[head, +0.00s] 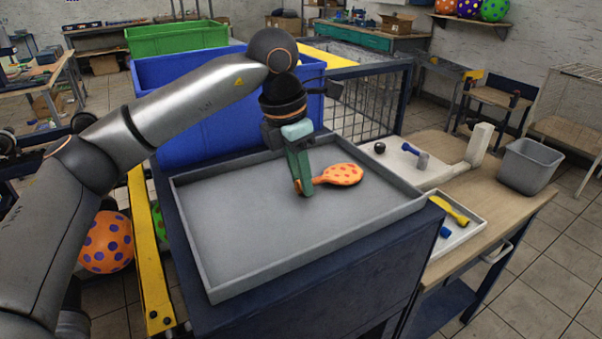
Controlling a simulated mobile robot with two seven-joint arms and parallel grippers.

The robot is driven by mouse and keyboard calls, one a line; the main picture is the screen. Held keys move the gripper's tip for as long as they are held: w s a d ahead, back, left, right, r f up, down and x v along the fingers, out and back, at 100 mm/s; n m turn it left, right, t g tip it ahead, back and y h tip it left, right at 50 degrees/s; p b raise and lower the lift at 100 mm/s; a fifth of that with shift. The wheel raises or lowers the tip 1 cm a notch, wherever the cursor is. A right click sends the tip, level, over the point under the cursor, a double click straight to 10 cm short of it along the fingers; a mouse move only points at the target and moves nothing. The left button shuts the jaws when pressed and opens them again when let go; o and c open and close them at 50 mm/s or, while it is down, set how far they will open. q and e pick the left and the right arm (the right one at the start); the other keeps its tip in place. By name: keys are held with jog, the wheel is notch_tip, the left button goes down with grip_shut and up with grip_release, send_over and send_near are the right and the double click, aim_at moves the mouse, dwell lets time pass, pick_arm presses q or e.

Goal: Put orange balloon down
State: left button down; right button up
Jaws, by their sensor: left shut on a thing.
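The orange balloon (340,174) is flat, with darker spots and a narrow neck pointing left. It is over the right half of the grey tray (235,230), and seems to lie on or just above the tray floor. My left gripper (303,188) points down into the tray and is shut on the balloon's neck. Its fingers hide the end of the neck. My right gripper is not in view.
The tray's left and front floor is bare. A blue bin (190,125) stands behind it. A wooden table (510,190) at the right holds a grey bin (528,166) and a white tray (462,238) with tools. An inflated spotted ball (106,243) is at lower left.

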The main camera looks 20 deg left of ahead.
pick_arm(q)
jog(key=shift+f, duration=0.2)
jog(key=c, duration=0.6)
grip_release()
jog(key=shift+r, duration=0.1)
jog(key=shift+c, duration=0.2)
notch_tip(320, 180, up, 12)
jog(key=s+a, duration=0.1)
jog(key=s, duration=0.1)
jog(key=shift+a, duration=0.2)
